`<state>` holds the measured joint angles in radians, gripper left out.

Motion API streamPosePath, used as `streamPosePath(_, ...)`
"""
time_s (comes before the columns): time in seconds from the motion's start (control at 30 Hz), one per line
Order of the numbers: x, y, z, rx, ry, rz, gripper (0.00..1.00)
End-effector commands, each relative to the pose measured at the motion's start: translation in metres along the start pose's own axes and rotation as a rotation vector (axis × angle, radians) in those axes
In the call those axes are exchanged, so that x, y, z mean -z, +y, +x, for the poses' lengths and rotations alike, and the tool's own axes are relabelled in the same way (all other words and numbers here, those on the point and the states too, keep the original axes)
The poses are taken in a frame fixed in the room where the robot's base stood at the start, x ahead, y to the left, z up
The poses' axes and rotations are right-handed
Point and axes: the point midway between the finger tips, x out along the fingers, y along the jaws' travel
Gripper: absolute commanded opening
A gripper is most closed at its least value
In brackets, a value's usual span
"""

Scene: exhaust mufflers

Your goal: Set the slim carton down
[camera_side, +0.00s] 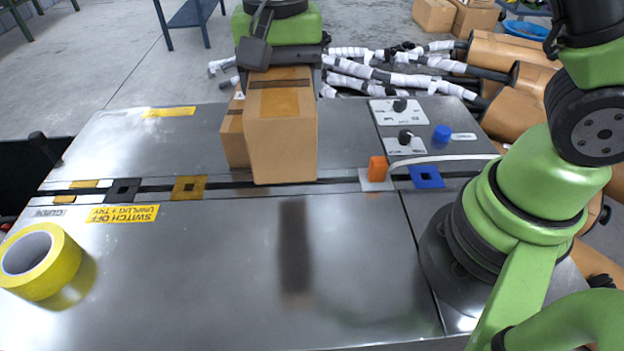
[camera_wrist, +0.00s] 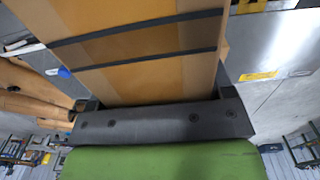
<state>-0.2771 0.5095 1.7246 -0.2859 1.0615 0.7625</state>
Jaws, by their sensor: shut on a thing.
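The slim carton (camera_side: 282,135) is a tall brown cardboard box with a tan tape strip on top. My gripper (camera_side: 284,72) is above it, with its fingers shut on the carton's upper part. The carton looks upright, over the dark slot across the metal table; I cannot tell whether its base touches the table. In the wrist view the carton (camera_wrist: 140,65) fills the space in front of my gripper (camera_wrist: 155,92), with two dark bands across its face. A second brown carton (camera_side: 234,135) stands just behind and left, partly hidden by the held one.
The metal table (camera_side: 200,260) has clear room in front. A yellow tape roll (camera_side: 38,260) lies front left. An orange block (camera_side: 377,168), a blue square marker (camera_side: 426,177) and a panel with knobs (camera_side: 403,125) are to the right. Wrapped exhaust mufflers (camera_side: 500,55) lie behind.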

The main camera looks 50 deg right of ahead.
Motion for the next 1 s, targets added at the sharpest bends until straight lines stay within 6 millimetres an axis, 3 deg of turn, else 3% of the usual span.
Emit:
streamPosePath(0.23, 0.031, 0.045, 0.0, 0.002, 0.0, 0.023, 0.41)
streamPosePath(0.63, 0.029, 0.042, 0.057, -0.002, -0.003, 0.014, 0.41)
streamPosePath(0.83, 0.028, 0.042, 0.095, -0.004, -0.004, 0.016, 0.41)
streamPosePath(1.0, 0.029, 0.042, 0.113, -0.001, -0.002, 0.015, 0.41)
